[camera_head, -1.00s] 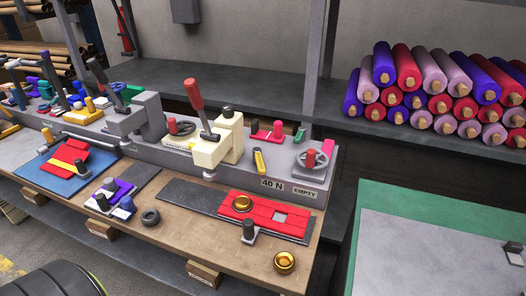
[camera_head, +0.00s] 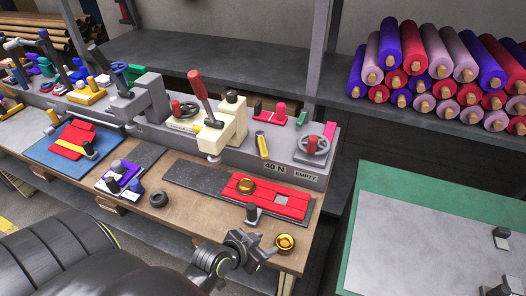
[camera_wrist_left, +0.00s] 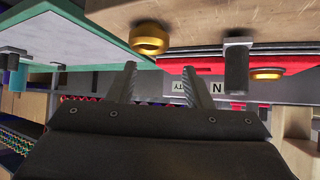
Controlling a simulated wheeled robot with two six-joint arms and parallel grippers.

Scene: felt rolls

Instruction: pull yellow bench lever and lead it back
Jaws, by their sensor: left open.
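A small yellow lever (camera_head: 262,147) stands tilted on the grey bench rail (camera_head: 245,163), above the 40 N label. A cream-yellow press (camera_head: 222,125) to its left carries a longer lever with a red handle (camera_head: 198,86), which leans up and left. My left gripper (camera_head: 252,250) is open and empty in front of the wooden table edge, apart from both levers. In the left wrist view its two fingers (camera_wrist_left: 163,85) are spread with nothing between them. My right gripper is not in view.
A gold ring (camera_head: 285,243) lies near the table's front right corner, close to my left gripper. A red handwheel (camera_head: 314,146) stands right of the yellow lever.

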